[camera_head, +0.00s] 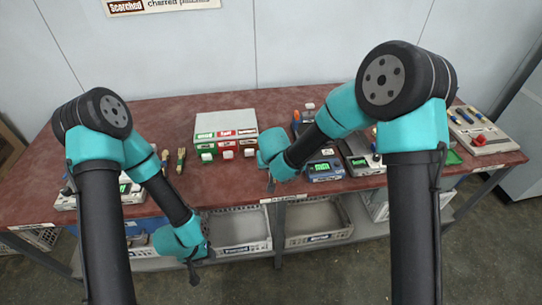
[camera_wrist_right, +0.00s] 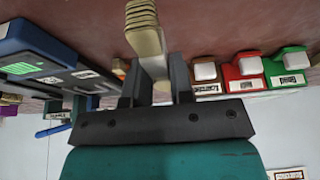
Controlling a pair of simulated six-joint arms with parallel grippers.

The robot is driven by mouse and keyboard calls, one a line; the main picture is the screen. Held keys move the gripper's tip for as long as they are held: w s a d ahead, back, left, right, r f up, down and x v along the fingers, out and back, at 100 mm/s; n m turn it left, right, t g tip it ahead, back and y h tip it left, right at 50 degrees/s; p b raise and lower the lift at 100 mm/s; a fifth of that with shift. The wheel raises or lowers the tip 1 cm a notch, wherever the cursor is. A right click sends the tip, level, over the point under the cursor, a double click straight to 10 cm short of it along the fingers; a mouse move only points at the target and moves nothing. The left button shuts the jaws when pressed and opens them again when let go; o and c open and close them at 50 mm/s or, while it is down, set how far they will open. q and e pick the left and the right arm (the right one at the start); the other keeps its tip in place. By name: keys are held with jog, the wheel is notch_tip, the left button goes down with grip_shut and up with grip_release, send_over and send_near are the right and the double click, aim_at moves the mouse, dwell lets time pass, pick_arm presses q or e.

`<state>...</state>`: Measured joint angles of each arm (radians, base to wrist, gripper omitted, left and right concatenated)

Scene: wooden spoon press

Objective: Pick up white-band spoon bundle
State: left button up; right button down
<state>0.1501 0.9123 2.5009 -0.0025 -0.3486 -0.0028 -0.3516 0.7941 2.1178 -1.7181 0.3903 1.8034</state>
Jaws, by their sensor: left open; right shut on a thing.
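A light wooden spoon bundle (camera_wrist_right: 146,42) with a pale middle section sits between the fingers of my right gripper (camera_wrist_right: 155,88) in the right wrist view. The gripper is shut on it, and the bundle's far end points away from the palm. In the head view my right gripper (camera_head: 271,184) is over the table's front edge, and the bundle is too small to make out there. My left gripper (camera_head: 193,273) is open, pointing down in front of the table's front edge. Two other bundles (camera_head: 181,160) (camera_head: 165,161) stand on the table at left.
A white box with coloured labels (camera_head: 225,124) stands mid-table on the red-brown tabletop (camera_head: 130,115). Devices with green screens (camera_head: 325,168) are at right. Grey crates (camera_head: 318,238) sit on the shelf below.

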jog(key=shift+s+r, duration=0.15)
jog(key=shift+s, duration=1.15)
